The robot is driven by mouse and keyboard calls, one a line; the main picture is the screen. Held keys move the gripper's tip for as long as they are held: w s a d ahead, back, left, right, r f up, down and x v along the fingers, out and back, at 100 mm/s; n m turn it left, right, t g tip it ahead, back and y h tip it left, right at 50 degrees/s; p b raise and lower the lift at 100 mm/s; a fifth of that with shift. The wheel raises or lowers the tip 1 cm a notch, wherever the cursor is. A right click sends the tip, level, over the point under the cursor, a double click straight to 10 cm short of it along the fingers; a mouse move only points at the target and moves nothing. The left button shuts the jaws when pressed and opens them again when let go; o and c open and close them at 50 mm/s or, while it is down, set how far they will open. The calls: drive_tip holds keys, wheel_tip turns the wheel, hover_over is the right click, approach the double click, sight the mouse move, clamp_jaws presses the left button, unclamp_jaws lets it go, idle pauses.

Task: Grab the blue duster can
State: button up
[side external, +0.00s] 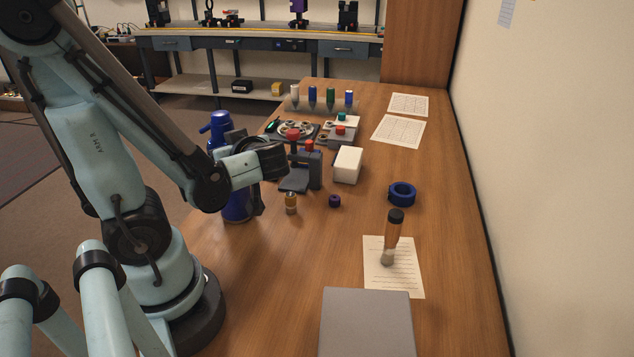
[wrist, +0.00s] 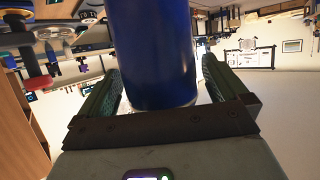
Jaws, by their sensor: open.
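The blue duster can (side external: 237,208) stands upright near the left edge of the wooden table in the side view. Its blue top shows above my arm, and its middle is hidden behind my arm and gripper. In the wrist view the blue can (wrist: 153,50) fills the centre, between the two green-padded fingers. My gripper (wrist: 161,72) is open around the can, one finger on each side. A gap shows beside the left finger; contact at the right finger is hard to tell.
A small brass-coloured cylinder (side external: 291,204) and a dark purple ring (side external: 334,201) lie right of the can. A grey-and-black press-like fixture (side external: 314,172) and a white block (side external: 347,165) stand behind them.

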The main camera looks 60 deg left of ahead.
drive_tip(key=shift+a+f, duration=0.1)
drive_tip(key=shift+a, duration=0.2)
drive_tip(key=c, duration=1.8)
